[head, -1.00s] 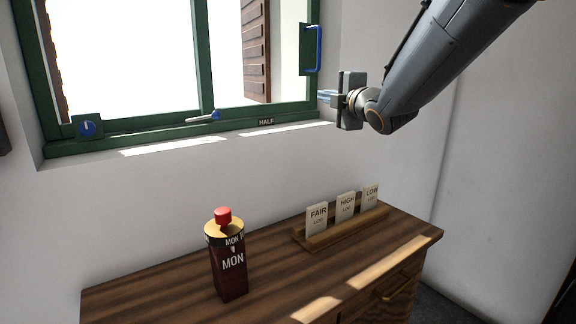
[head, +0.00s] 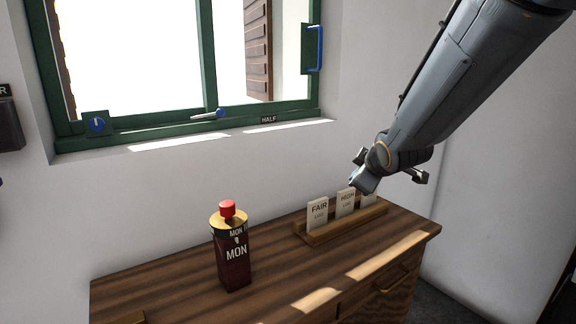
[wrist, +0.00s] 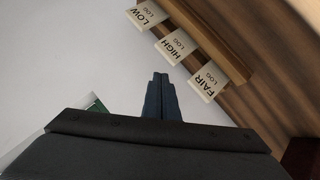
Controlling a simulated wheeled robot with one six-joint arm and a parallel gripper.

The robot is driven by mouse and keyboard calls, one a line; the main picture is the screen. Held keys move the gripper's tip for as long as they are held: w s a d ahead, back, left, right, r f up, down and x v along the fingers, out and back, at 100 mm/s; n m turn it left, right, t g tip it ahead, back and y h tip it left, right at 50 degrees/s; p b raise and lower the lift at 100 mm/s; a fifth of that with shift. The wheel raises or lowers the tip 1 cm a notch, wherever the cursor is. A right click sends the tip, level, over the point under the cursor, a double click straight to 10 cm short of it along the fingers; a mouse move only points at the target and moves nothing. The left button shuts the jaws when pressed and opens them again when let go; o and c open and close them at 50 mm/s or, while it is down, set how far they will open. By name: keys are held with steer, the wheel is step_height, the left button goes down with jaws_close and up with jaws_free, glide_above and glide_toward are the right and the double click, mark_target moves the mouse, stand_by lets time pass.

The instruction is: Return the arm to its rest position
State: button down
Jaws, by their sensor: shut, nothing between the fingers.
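My gripper (wrist: 160,77) is shut and empty; its two dark fingers lie together in the wrist view. In the head view my forearm comes down from the upper right, and the wrist hangs in front of the wall near the card rack. The task names no other object.
A wooden rack (head: 330,232) on the cabinet top (head: 180,275) holds cards FAIR (head: 317,213), HIGH (head: 345,203) and LOW (wrist: 148,14). LOW is mostly hidden in the head view. A dark red MON box (head: 234,262) stands left. The green window (head: 208,70) is behind.

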steer(key=s+f+m+g, duration=0.5)
steer(key=s+f, duration=0.3)
steer(key=s, duration=0.6)
steer(key=s+d+f+m+g, duration=0.1)
steer(key=s+f+m+g, duration=0.4)
steer(key=s+f, duration=0.4)
steer(key=s+m, duration=0.1)
steer(key=s, duration=0.5)
steer(key=shift+d+f+m+g+h, duration=0.15)
steer(key=shift+f+m+g+h, duration=0.15)
steer(key=shift+h, duration=0.1)
